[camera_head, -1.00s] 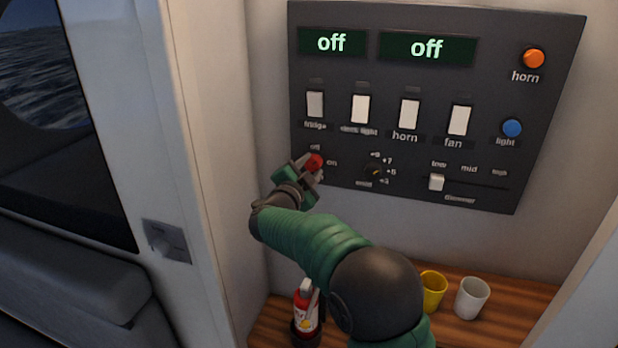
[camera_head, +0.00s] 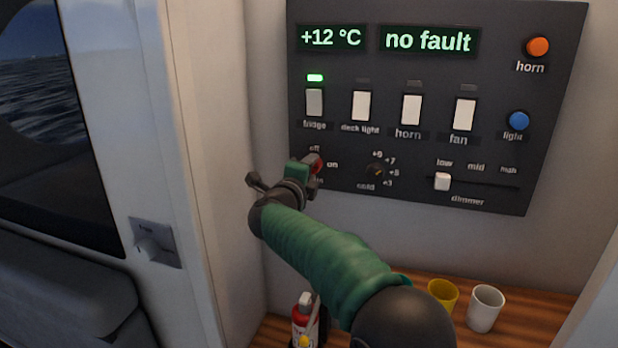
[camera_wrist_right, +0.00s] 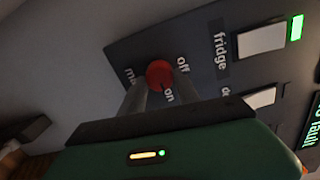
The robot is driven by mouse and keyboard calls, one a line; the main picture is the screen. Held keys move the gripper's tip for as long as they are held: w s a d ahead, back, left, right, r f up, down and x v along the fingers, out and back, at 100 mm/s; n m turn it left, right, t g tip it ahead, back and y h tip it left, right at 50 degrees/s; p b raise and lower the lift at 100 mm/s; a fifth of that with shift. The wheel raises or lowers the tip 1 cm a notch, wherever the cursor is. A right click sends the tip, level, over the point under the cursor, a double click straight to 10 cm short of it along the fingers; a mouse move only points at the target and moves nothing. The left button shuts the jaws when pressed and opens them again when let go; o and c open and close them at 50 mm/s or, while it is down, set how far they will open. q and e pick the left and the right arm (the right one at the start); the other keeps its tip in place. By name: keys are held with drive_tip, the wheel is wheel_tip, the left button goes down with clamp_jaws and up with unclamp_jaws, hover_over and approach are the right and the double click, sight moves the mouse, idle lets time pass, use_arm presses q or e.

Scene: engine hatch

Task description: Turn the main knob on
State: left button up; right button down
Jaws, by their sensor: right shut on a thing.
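The red main knob (camera_head: 318,166) sits at the lower left of the dark panel, between the labels "off" and "on", partly hidden by my right gripper (camera_head: 313,172). In the right wrist view the red knob (camera_wrist_right: 159,74) is between the two fingers of my right gripper (camera_wrist_right: 160,88), which is shut on it. Its dark pointer mark is on the side of the "on" label. The left display (camera_head: 331,38) reads "+12 °C" and the right display (camera_head: 428,40) reads "no fault". My left gripper is not in view.
The panel also has a lit green lamp (camera_head: 315,77) above the fridge switch (camera_head: 314,102), several white switches, a cold dial (camera_head: 376,170) and a dimmer slider (camera_head: 442,181).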

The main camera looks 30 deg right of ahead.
drive_tip(key=shift+r+m, duration=0.35)
drive_tip(key=shift+m, duration=0.15)
drive_tip(key=c, duration=1.3)
unclamp_jaws()
drive_tip(key=o, duration=0.4)
drive_tip(key=shift+w+d+f, duration=0.2)
drive_tip(key=shift+w+f, duration=0.1)
drive_tip(key=b+v, duration=0.2)
drive_tip(key=v, duration=1.4)
drive_tip(key=shift+s+a+f, duration=0.15)
drive_tip(key=shift+s, duration=0.2)
